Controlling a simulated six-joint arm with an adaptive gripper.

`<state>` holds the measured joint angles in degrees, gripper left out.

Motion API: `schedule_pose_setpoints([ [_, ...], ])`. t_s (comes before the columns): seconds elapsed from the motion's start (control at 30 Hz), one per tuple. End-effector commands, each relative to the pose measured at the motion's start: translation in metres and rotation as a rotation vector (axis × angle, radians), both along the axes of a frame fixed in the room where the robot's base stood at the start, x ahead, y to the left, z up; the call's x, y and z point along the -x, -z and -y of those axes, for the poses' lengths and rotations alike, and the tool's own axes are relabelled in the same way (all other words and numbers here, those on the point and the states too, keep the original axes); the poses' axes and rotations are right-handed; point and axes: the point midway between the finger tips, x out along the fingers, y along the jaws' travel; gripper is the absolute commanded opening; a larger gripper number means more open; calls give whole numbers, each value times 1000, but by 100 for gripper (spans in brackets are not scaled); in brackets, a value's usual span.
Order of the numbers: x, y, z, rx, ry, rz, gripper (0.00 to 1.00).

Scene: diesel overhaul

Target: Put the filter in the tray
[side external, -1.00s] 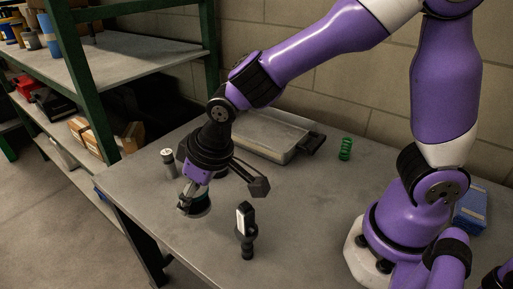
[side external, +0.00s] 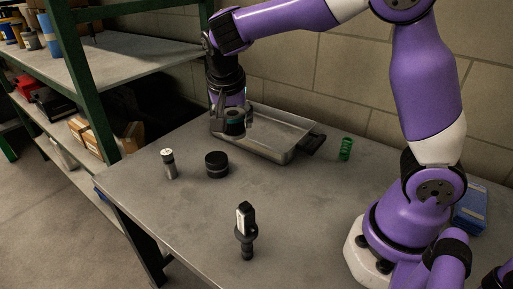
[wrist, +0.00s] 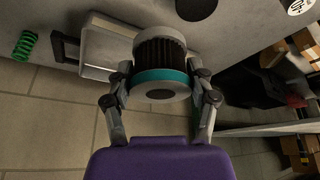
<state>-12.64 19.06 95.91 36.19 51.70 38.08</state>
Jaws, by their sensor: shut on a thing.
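The filter is a dark pleated cylinder with a teal band (wrist: 160,55). It also shows in the side view (side external: 236,118). My gripper (wrist: 160,88) is shut around its sides, with a finger on each side, and holds it off the table. In the side view my gripper (side external: 232,128) is at the left end of the metal tray (side external: 282,153), and the filter appears in front of or above that end. I cannot tell whether it is over the tray's inside. The tray is shallow, with a dark handle at its right end, and also shows in the wrist view (wrist: 105,45).
A black round cap (side external: 217,165) and a grey cylinder (side external: 170,164) stand left of the tray. A green spring (side external: 346,149) is to its right. The middle of the table is clear. A wall is behind.

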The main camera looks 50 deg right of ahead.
Motion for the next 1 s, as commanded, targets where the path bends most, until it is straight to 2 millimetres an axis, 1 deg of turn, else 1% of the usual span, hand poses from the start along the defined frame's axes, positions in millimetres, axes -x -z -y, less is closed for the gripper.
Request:
schedule_pose_setpoints([
  [0.03, -1, 1, 21, -1, 108, 3, 14],
  [0.1, 0, 1, 42, -3, 227, 8, 14],
  [0.23, 2, 2, 66, -4, 357, 14, 14],
  [0.37, 4, 13, 89, -3, 395, 13, 14],
  [0.6, 3, 50, 150, -5, 393, 13, 14],
  [0.7, 2, 62, 169, -5, 390, 13, 14],
  [0.83, 1, 70, 183, -5, 385, 16, 14],
  [0.93, 1, 76, 185, -5, 381, 12, 14],
  [1.0, 1, 87, 185, -5, 383, 11, 14],
])
